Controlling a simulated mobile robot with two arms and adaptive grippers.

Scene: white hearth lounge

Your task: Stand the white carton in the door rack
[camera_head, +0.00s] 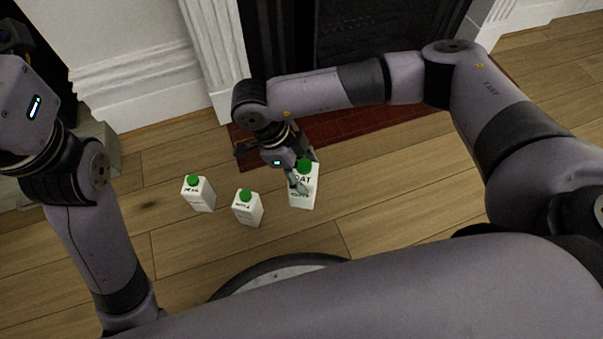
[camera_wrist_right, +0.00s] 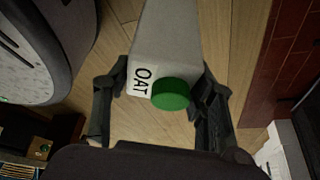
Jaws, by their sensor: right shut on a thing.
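A white carton with a green cap and an OAT label (camera_head: 304,196) is held by my right gripper (camera_head: 303,176). In the right wrist view the fingers of my right gripper (camera_wrist_right: 158,86) are on either side of the carton (camera_wrist_right: 165,40), below its cap. I cannot tell whether its base touches the floor. Two other white cartons with green caps stand on the floor to its left, one nearer (camera_head: 248,211) and one farther left (camera_head: 200,197). What may be my left gripper (camera_head: 14,38) shows dark at the upper left edge; its fingers are unclear. No door rack is seen.
A white fireplace surround (camera_head: 140,60) with a dark firebox (camera_head: 320,35) stands at the back. A red tiled hearth (camera_head: 345,128) lies before it, just behind the held carton. The wooden floor (camera_head: 165,245) around the two standing cartons is clear.

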